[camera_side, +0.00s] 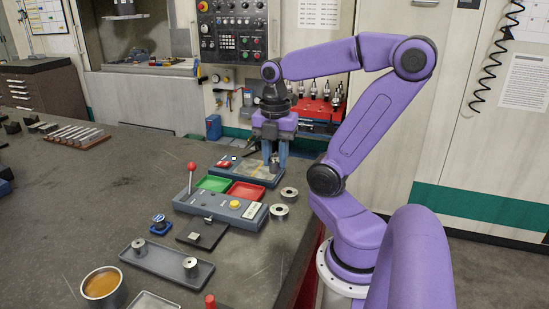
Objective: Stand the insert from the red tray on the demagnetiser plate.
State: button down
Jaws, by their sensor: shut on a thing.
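The fingers are shut on a small metal piece, which appears to be the insert (274,160). The fingers partly hide it, and I cannot tell whether its base touches the plate. The red tray (247,190) lies in front of the box and looks empty. The green tray (214,184) is to its left.
Two metal rings (280,210) lie near the right table edge. A grey tray (150,261) with two cylinders and a cup (102,285) are nearer. The left bench is mostly clear.

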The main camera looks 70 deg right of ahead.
jog(key=w+d+f+m, duration=0.2)
jog(key=w+d, duration=0.3)
jog(key=d, duration=0.3)
jog(key=w+d+f+m, duration=0.2)
jog(key=w+d+f, duration=0.15)
jog(key=d, duration=0.55)
jog(key=shift+w+a+f, duration=0.1)
jog(key=shift+w+f, duration=0.05)
jog(key=shift+f, duration=1.15)
jog(key=shift+w+f, duration=0.15)
jog(key=shift+f, duration=1.1)
jog(key=c, duration=0.8)
grip_release()
jog(key=shift+o, duration=0.2)
notch_tip(320, 180, up, 18)
jog(key=shift+f, duration=0.25)
